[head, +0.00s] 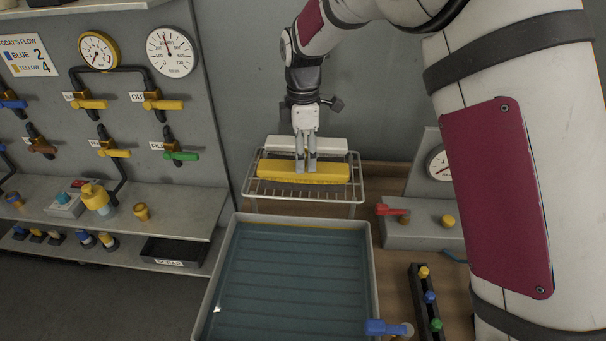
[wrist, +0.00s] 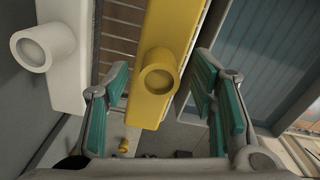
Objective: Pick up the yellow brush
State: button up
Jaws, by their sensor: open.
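The yellow brush (head: 328,171) lies on a wire rack in the head view, behind the blue-floored tray. I cannot tell whether a finger touches the brush.
A white brush-like block (head: 325,145) lies just behind the yellow one on the wire rack (head: 257,188). The tray (head: 230,262) stands in front. A grey box with a red lever (head: 393,210) stands to the right. A valve panel (head: 125,55) is on the left.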

jog(key=shift+f, duration=0.75)
grip_shut()
jog(key=shift+r, duration=0.15)
